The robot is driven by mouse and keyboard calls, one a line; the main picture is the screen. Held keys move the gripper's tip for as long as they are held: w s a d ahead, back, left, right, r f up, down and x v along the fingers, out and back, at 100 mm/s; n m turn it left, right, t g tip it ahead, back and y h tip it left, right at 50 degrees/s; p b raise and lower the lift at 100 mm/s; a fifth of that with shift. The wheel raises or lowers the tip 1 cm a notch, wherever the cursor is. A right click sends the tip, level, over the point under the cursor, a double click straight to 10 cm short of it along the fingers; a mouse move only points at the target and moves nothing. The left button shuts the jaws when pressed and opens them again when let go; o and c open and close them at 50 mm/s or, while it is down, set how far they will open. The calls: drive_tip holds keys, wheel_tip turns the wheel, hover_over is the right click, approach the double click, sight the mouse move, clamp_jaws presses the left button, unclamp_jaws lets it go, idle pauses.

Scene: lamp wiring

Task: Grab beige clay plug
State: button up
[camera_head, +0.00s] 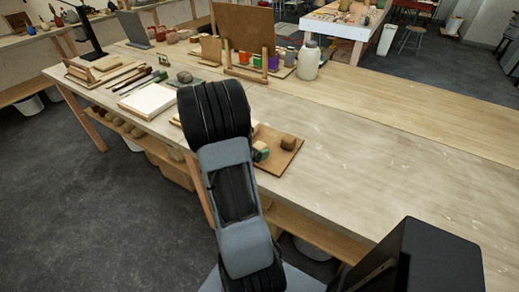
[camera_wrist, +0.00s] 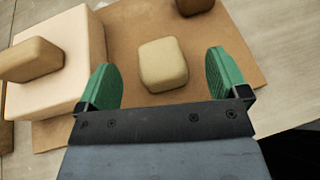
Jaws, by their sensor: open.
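A beige clay plug (camera_wrist: 163,65), a rounded block, lies on a brown board in the wrist view. It sits between and just beyond the two green fingertips of my gripper (camera_wrist: 165,85), apart from both. My gripper is open with nothing held. In the head view my arm hides most of this spot; one green fingertip of my gripper (camera_head: 261,152) shows beside the arm, over the brown board (camera_head: 286,160). The beige plug cannot be made out there.
A darker brown clay block (camera_head: 288,143) lies on the same board. In the wrist view a pale block (camera_wrist: 75,50) with a tan piece (camera_wrist: 30,60) on it stands left of the gripper. The table (camera_head: 400,165) is clear to the right. A white jar (camera_head: 308,62) stands farther back.

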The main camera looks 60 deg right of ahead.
drive_tip(key=shift+x, duration=1.15)
drive_tip(key=c, duration=1.2)
drive_tip(key=shift+o, duration=0.2)
drive_tip(key=shift+r, duration=0.15)
